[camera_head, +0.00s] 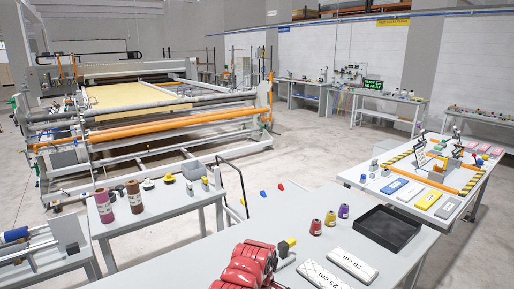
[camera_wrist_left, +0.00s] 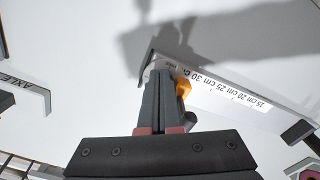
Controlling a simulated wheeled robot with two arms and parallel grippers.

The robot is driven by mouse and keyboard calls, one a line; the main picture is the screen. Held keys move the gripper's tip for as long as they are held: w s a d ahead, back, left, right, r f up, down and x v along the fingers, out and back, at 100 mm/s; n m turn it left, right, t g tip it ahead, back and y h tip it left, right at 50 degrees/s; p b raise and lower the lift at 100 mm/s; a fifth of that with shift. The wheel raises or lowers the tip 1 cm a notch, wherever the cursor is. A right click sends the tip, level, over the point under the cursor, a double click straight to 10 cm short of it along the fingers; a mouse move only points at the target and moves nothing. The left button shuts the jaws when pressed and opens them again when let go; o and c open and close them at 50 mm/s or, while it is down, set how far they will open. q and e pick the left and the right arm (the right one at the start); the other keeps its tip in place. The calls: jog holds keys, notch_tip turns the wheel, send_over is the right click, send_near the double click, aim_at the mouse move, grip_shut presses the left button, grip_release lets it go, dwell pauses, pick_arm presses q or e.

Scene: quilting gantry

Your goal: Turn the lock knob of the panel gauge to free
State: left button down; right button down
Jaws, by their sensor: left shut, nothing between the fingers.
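The panel gauge shows in the left wrist view as a pale bar with a white scale strip (camera_wrist_left: 235,92) printed with centimetre marks, among them 15, 20, 25 and 30. Its orange lock knob (camera_wrist_left: 184,88) sits near the 30 end. My left gripper (camera_wrist_left: 163,78) is shut and empty, its dark fingers right beside the knob and partly covering it. I cannot tell whether they touch, or which way the knob is set. I cannot make out the gauge for certain in the head view. Neither gripper shows there.
In the head view, red rounded pieces (camera_head: 243,266), white blocks marked 20 cm (camera_head: 352,264) and 25 cm (camera_head: 322,278), thread cones (camera_head: 330,218) and a black tray (camera_head: 387,228) occupy the near table. A label plate (camera_wrist_left: 33,93) lies left in the wrist view.

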pick_arm(q)
jog(key=shift+w+a, duration=0.1)
jog(key=shift+a, duration=0.3)
dwell(0.3)
dwell(0.6)
jog(key=shift+f+b, duration=0.1)
jog(key=shift+b, duration=0.55)
jog(key=shift+s, duration=0.25)
jog(key=shift+s+d+r+b, duration=0.15)
jog(key=shift+d+r+b, duration=0.05)
jog(key=shift+d+b, duration=0.1)
notch_tip(320, 180, up, 6)
jog(key=shift+f, duration=0.1)
dwell(0.4)
